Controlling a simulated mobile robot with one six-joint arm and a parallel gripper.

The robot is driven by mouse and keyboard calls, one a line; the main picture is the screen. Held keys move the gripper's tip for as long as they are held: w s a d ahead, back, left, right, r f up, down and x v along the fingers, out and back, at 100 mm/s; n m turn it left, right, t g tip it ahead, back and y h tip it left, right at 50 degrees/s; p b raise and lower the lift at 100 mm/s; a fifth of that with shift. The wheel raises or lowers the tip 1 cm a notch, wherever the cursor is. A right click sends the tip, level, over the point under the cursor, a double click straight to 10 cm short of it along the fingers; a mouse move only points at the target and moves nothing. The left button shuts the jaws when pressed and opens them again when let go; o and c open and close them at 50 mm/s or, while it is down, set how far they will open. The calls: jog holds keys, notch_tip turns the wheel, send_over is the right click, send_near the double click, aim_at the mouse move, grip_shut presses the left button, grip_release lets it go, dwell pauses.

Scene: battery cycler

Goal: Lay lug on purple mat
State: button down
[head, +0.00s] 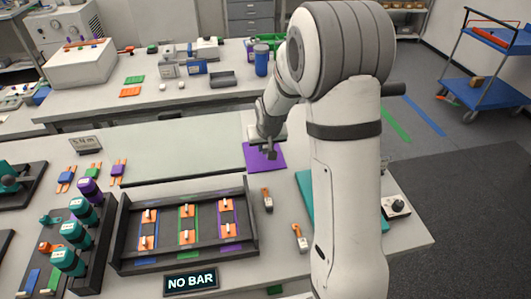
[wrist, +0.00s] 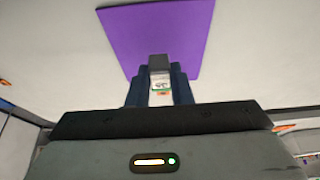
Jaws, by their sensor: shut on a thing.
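The purple mat (head: 264,165) lies flat on the near table, right of the long pale green panel. It fills the upper middle of the wrist view (wrist: 187,35). My gripper (head: 268,151) is over the mat. In the wrist view its dark fingers (wrist: 160,88) are shut on the lug (wrist: 161,80), a small piece with a grey end and a pale, green-edged label. The lug's grey end overlaps the mat's near edge in that view. I cannot tell whether the lug touches the mat. In the head view the lug is too small to make out clearly.
A dark tray (head: 185,257) with coloured strips and orange-white pieces stands in front, behind a "NO BAR" sign (head: 191,281). Two orange-white pieces (head: 267,199) (head: 299,238) lie on the table right of the tray. The pale green panel (head: 190,150) is clear.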

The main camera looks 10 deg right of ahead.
aim_at(265, 153)
jog(key=shift+f, duration=1.9)
jog(key=shift+f, duration=0.1)
jog(key=shift+f, duration=0.15)
jog(key=c, duration=1.3)
grip_release()
jog(key=shift+r, duration=0.6)
jog(key=v, duration=1.1)
jog(key=s+d+r, duration=0.1)
jog(key=s+r, duration=0.3)
jog(key=s, duration=0.8)
jog(key=s+d+r+g, duration=0.1)
jog(key=s+r, duration=0.2)
jog(key=s, duration=1)
jog(key=shift+s+r+g+b, duration=0.2)
jog(key=shift+r+g+b, duration=0.1)
jog(key=shift+r+b, duration=0.1)
